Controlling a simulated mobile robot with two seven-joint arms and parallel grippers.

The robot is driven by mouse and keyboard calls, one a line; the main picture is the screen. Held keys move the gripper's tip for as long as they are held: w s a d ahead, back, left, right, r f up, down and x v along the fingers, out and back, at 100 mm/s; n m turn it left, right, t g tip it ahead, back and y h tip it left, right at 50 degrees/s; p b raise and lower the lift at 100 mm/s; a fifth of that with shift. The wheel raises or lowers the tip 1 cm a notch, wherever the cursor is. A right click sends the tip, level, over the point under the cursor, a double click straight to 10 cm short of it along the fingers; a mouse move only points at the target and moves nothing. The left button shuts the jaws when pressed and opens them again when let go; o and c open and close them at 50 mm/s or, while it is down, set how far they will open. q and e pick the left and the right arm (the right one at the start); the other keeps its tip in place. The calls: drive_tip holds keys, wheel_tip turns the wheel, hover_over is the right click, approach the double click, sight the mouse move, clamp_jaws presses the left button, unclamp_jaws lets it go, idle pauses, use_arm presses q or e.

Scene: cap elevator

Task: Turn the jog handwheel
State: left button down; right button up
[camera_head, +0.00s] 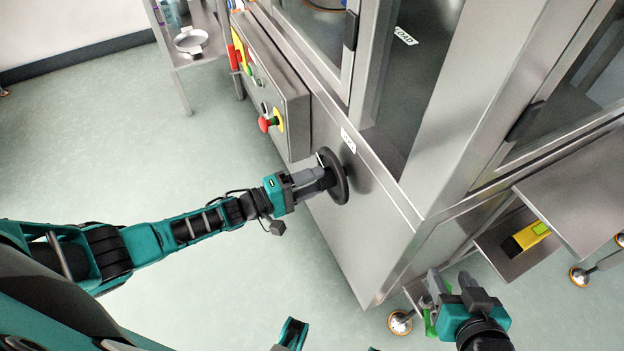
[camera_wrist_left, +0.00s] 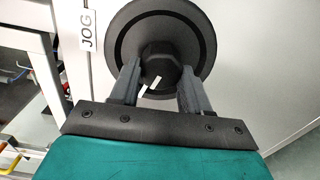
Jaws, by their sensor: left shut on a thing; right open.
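The jog handwheel (camera_head: 338,175) is a dark round wheel on the lower side panel of the steel machine, below a small white label. In the left wrist view the handwheel (camera_wrist_left: 190,35) faces me, with a JOG label (camera_wrist_left: 88,30) at its left. My left gripper (camera_head: 322,178) is at the wheel, its fingers shut on the dark central hub (camera_wrist_left: 160,65); it also shows in the left wrist view (camera_wrist_left: 156,88). A white mark shows on the hub. My right gripper (camera_head: 450,284) is open at the lower right, away from the wheel.
A control box (camera_head: 285,95) with a red knob (camera_head: 265,124) juts out above and left of the wheel. A steel shelf with a yellow and black object (camera_head: 527,238) is at the right. Green floor (camera_head: 110,130) is clear at the left.

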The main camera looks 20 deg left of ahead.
use_arm(q)
drive_tip(key=shift+f+n, duration=0.1)
drive_tip(key=shift+n, duration=1.1)
drive_tip(key=c, duration=0.5)
unclamp_jaws()
drive_tip(key=p+v, duration=0.1)
drive_tip(key=v, duration=1.2)
